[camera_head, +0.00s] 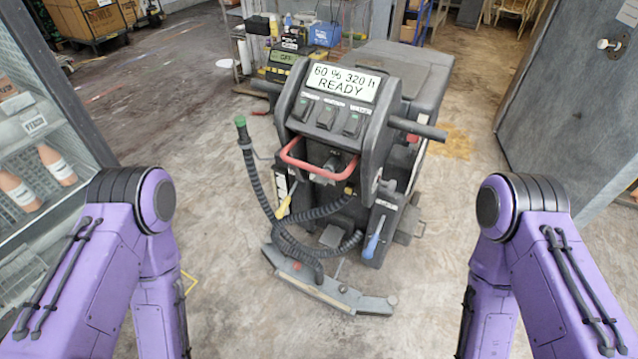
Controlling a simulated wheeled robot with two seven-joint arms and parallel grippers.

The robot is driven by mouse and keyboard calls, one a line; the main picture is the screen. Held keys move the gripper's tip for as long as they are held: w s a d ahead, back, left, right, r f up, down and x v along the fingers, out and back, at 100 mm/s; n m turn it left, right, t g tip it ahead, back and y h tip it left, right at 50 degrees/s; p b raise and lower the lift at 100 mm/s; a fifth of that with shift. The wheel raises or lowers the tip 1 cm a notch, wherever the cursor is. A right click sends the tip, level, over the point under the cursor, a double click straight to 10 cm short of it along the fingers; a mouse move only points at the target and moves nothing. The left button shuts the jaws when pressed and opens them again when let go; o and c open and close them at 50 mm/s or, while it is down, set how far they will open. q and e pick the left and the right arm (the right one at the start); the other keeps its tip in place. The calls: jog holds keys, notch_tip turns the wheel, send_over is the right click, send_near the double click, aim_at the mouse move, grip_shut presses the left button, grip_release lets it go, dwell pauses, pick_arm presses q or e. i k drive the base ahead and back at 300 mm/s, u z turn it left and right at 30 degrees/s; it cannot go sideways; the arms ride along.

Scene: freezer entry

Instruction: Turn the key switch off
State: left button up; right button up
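A dark grey floor machine (385,75) stands in the middle of the head view, its control console facing me. Its lit display (343,82) reads "60 % 320 h READY". Three dark switches (328,117) sit in a row below the display, with labels too small to read. I cannot make out for sure which part is the key switch. A red loop handle (318,170) crosses the front of the console. Both of my purple arms show at the left and right bottom, but neither gripper is in view.
A corrugated hose with a green tip (240,121) hangs at the machine's left. A yellow lever (287,201) and a blue lever (375,238) stick out low. A glass-fronted cabinet (45,130) stands left, a grey door (570,90) right.

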aim_at(320, 179)
jog(key=z, duration=0.15)
jog(key=k, duration=0.45)
jog(key=u, duration=1.1)
jog(key=i, duration=0.75)
jog(key=z, duration=2.3)
